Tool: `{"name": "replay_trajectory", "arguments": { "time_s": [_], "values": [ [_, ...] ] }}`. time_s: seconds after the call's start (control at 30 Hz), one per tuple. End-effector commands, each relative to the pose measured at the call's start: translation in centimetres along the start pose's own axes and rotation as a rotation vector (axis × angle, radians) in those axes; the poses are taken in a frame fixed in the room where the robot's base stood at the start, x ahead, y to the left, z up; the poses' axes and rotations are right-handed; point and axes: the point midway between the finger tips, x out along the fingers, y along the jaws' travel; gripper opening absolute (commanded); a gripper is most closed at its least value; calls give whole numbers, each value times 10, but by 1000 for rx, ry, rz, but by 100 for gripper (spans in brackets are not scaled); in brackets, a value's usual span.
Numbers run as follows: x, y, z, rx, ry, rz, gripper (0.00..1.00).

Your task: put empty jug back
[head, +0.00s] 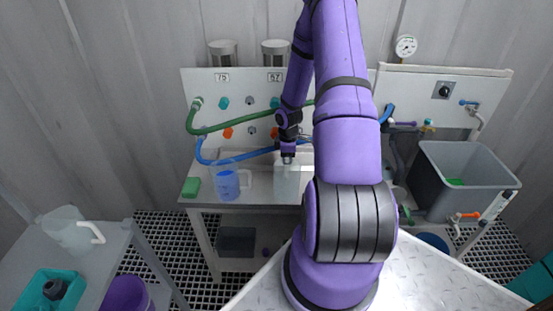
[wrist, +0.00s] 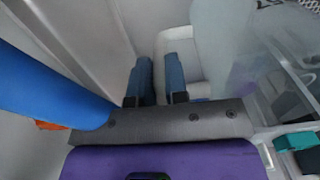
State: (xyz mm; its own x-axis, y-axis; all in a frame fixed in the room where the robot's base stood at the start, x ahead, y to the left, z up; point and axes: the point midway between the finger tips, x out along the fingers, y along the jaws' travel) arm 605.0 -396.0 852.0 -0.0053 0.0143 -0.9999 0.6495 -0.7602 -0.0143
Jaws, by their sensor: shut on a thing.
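A clear, pale jug (head: 287,184) stands at the middle of the bench, under my gripper (head: 288,158). It looks empty, but my arm hides its right side. In the wrist view the two blue-grey fingers of my gripper (wrist: 158,82) are shut on a pale part that looks like the jug's handle. The see-through wall of a vessel (wrist: 232,65) is close on their right. A jug with blue content (head: 227,184) and a white handle stands to the left on the bench. Another pale jug (head: 72,230) with a white handle stands on the side table at left.
A green sponge (head: 191,187) lies at the bench's left end. Blue (head: 240,155) and green (head: 240,127) hoses cross behind the jugs. A grey tub (head: 463,180) stands at right. A teal tray (head: 48,289) and purple bucket (head: 128,293) are at lower left.

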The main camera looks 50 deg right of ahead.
Motion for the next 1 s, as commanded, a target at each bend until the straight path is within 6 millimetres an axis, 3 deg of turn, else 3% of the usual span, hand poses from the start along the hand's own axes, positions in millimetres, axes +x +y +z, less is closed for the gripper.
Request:
{"name": "replay_trajectory", "arguments": {
  "time_s": [0.4,0.43,0.53,0.83,1.0],
  "values": [
    [6,1,5,1,0,0,0],
    [6,1,5,1,0,0,18],
    [6,1,5,1,0,0,39],
    [4,1,5,1,0,1,39],
    [-11,2,5,2,0,3,39]
  ]
}}
